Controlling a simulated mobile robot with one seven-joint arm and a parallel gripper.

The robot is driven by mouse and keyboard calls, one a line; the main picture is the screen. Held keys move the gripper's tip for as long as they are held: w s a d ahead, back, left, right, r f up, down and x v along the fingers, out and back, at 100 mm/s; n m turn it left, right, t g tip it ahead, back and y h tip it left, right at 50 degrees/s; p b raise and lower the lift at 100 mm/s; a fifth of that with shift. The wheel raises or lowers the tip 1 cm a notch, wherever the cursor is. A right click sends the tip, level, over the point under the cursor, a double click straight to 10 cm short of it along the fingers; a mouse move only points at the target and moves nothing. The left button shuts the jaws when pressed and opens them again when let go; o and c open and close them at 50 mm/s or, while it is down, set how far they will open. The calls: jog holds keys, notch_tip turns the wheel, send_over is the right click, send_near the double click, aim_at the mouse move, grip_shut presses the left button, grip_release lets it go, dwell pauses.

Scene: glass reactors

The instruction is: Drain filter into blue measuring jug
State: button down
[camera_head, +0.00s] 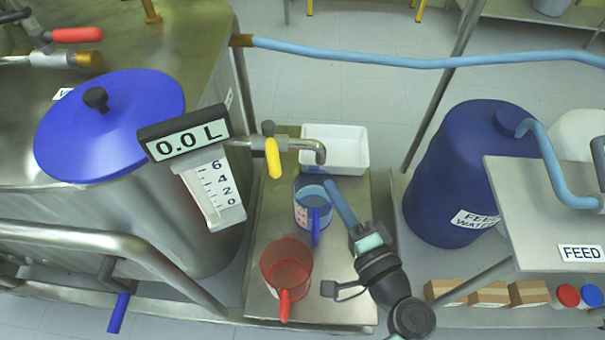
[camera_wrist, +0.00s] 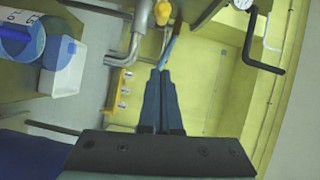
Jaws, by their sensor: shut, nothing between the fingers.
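The steel filter vessel (camera_head: 180,235) stands at the left with a blue lid (camera_head: 110,125). Its outlet pipe carries a yellow valve handle (camera_head: 273,158), lying across the pipe, and ends in a bent spout (camera_head: 320,153). The blue measuring jug (camera_head: 306,217) stands upright on the steel stand, near below the spout in the picture. No stream shows. The display (camera_head: 187,141) reads 0.0 L. My gripper (camera_head: 330,187) is shut and empty, its tips beside the jug's rim in the picture. In the wrist view the fingers (camera_wrist: 162,76) point toward the yellow handle (camera_wrist: 162,12); the spout (camera_wrist: 138,35) is left of them.
A red jug (camera_head: 285,262) stands nearer on the steel stand (camera_head: 328,308). A white tray (camera_head: 345,148) lies behind the blue jug. A blue feed water drum (camera_head: 450,185) stands at the right. A rail (camera_head: 130,256) crosses the vessel's front. A blue hose (camera_head: 400,62) runs overhead.

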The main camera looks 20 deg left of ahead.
aim_at(271, 148)
jog(key=w+a+f+b, duration=0.1)
jog(key=w+a, duration=0.3)
jog(key=a, duration=0.5)
jog(key=shift+w+a, duration=0.25)
jog(key=shift+a, duration=0.15)
